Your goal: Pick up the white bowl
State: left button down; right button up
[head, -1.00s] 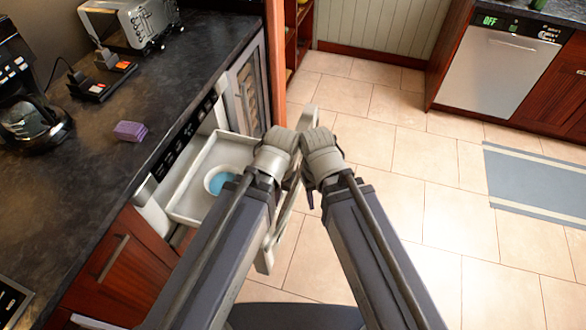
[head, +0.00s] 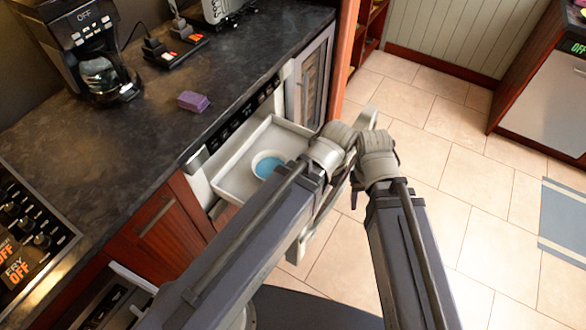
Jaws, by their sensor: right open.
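The white bowl (head: 268,164), with a blue inside, sits in the pulled-out microwave drawer (head: 236,170). My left forearm runs just beside the bowl and hides part of the drawer. My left gripper (head: 332,148) is to the right of the bowl, near the drawer's front, apart from the bowl; its fingertips are hidden. My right gripper (head: 372,163) is farther right, beside the left one. It is open and empty, outside the drawer over the floor side.
The dark counter (head: 150,130) holds a purple sponge (head: 194,101), a coffee maker (head: 85,50) and a toaster (head: 222,10). A stove (head: 30,235) is at the lower left. The tiled floor (head: 450,210) at right is open.

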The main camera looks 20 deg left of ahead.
aim_at(262, 164)
jog(key=k+l+u, duration=0.1)
jog(key=k, duration=0.35)
jog(key=k+l, duration=0.1)
jog(key=k, duration=0.4)
jog(key=u, duration=0.05)
